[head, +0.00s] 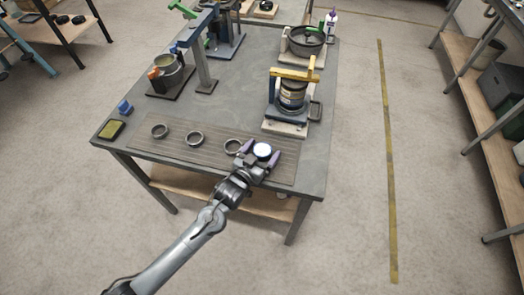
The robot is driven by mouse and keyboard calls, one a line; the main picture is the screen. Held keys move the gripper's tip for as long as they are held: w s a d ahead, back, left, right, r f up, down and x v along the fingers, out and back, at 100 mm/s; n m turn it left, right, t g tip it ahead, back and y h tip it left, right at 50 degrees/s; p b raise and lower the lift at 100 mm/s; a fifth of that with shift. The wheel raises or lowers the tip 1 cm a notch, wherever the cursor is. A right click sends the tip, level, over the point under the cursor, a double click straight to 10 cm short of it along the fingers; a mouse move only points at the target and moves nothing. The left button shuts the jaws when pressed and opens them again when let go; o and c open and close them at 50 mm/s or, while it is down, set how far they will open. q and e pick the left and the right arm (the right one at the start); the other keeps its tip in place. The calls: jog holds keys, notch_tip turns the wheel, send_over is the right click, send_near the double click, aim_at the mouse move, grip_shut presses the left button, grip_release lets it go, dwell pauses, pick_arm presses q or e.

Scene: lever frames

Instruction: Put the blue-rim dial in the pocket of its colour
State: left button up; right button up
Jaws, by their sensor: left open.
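The dial (262,150) has a round white face with a thin bluish rim. It is at the right end of a row of dark rings on the grooved board. My left gripper (260,152) is open, with one finger on each side of the dial. I cannot tell whether the fingers touch it or whether it sits in a pocket or above one. Three ring-like pockets show: the left one (159,131), the middle one (195,138) and the right one (233,146), beside a finger. Their colours are too faint to tell. My right gripper is out of view.
The grooved board (175,150) lies along the table's near edge. A blue block (125,106) and a yellow-topped pad (111,130) are at the left corner. Behind stand a yellow-lever press (292,95), a green-lever frame (203,65) and a black pan (306,40). The table centre is clear.

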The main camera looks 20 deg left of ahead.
pick_arm(q)
jog(key=shift+r, duration=0.15)
jog(key=shift+s, duration=0.25)
pick_arm(e)
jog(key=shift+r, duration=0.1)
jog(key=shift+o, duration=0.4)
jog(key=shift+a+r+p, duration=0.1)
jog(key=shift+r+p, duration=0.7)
jog(key=shift+p, duration=0.1)
pick_arm(q)
jog(key=s+a+r, duration=0.1)
jog(key=s, duration=1)
jog(key=shift+s+r, duration=0.2)
jog(key=shift+r, duration=0.2)
